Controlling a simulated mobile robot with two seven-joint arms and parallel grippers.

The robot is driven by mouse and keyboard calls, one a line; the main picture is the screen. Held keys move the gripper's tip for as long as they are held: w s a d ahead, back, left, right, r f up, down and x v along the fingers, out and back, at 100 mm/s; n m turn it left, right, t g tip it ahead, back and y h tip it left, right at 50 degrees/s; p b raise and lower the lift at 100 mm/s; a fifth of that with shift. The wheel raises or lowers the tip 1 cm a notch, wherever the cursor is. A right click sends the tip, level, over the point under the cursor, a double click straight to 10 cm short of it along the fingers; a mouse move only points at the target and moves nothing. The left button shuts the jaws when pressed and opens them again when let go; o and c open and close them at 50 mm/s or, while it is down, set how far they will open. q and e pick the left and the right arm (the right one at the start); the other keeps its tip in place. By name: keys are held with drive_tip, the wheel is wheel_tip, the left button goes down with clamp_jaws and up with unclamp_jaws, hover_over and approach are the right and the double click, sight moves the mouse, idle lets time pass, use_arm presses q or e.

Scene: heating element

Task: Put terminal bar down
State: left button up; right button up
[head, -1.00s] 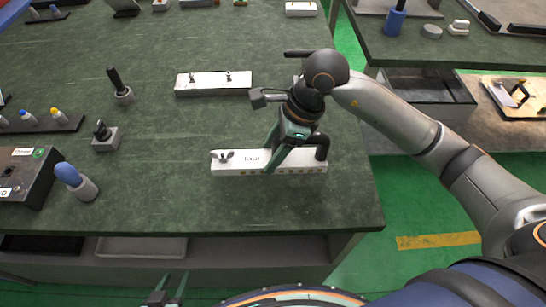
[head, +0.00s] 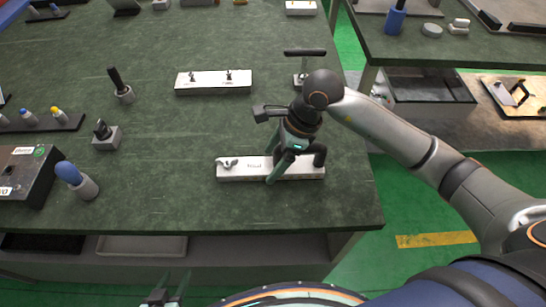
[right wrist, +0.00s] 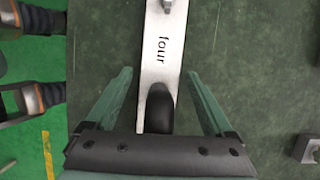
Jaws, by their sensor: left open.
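The terminal bar (head: 245,173) is a pale metal strip marked "four" with a wing nut near its left end. In the head view it lies flat on the green table near the front edge. My right gripper (head: 275,168) is over its middle. In the right wrist view the bar (right wrist: 163,70) runs between the two fingers of my right gripper (right wrist: 160,74), with a gap on both sides. A black rounded part stands at the bar's near end there. My left gripper (head: 166,290) is open and empty at the bottom of the head view, in front of the table.
A second white bar (head: 213,81) with two studs lies further back. A T-handled tool (head: 304,55) stands behind my right gripper. A blue-capped piece (head: 76,180), a switch block (head: 105,136) and a dark box (head: 25,175) are at left. The table between them and the bar is clear.

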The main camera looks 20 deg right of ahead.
drive_tip(key=shift+o, duration=0.2)
drive_tip(key=shift+d+r, duration=0.15)
drive_tip(key=shift+r, duration=0.3)
drive_tip(key=v, duration=1.1)
drive_tip(key=shift+r, duration=0.25)
